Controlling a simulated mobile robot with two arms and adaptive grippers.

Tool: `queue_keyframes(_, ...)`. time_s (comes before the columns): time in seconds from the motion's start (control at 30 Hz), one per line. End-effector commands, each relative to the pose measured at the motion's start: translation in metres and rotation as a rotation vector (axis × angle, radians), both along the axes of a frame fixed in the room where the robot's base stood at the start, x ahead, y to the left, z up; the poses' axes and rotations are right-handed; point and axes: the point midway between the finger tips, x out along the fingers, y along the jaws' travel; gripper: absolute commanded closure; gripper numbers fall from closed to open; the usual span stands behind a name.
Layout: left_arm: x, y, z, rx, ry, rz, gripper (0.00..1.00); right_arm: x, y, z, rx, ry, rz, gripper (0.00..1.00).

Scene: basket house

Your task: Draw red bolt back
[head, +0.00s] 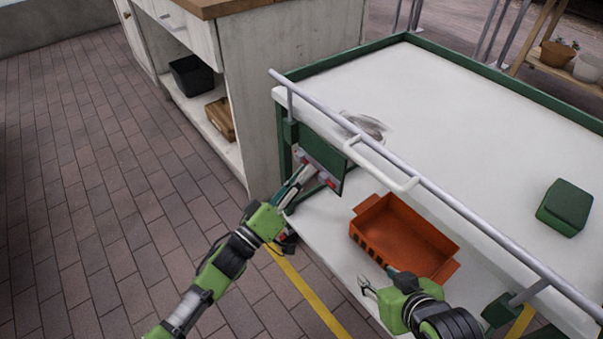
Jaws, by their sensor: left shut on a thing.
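A small dark green panel (322,152) hangs under the near left corner of the white-topped cart. Small red parts of the red bolt (327,179) show at its lower edge, beside the fingertips. My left gripper (306,174) reaches up to the panel from the lower left and is shut on the bolt, whose gripped part is mostly hidden by the fingers. My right gripper (380,279) is open and empty at the near side of the orange crate, with its fingers apart.
The cart's white top (440,110) has a grey rail (450,205) along its near edge and holds a green box (566,207). The orange crate (410,238) stands on the lower shelf. A white cabinet (290,70) stands close behind left. Paved floor is clear at left.

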Motion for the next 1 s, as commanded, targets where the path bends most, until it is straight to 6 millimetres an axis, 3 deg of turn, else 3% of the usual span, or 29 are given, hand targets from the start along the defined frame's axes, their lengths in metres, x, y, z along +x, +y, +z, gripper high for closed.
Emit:
queue_keyframes(0.07, -0.004, -0.003, -0.003, 0.0, 0.003, -0.009, 1.0, 0.0, 0.0, 0.0, 0.0, -0.001, 0.0, 0.6)
queue_keyframes(0.1, -0.004, -0.003, -0.003, 0.0, 0.002, -0.009, 0.75, 0.0, 0.0, 0.0, 0.0, -0.001, 0.0, 0.6)
queue_keyframes(0.13, -0.004, -0.003, -0.002, 0.0, 0.002, -0.009, 0.67, 0.0, 0.0, 0.0, 0.0, -0.001, 0.0, 0.6)
queue_keyframes(0.57, -0.006, 0.002, -0.003, 0.0, 0.001, -0.005, 0.67, 0.001, 0.0, 0.0, 0.0, -0.002, 0.0, 0.6)
queue_keyframes(1.0, -0.067, 0.057, -0.028, 0.003, 0.004, -0.005, 0.67, 0.001, 0.0, 0.0, 0.0, -0.002, 0.0, 0.6)
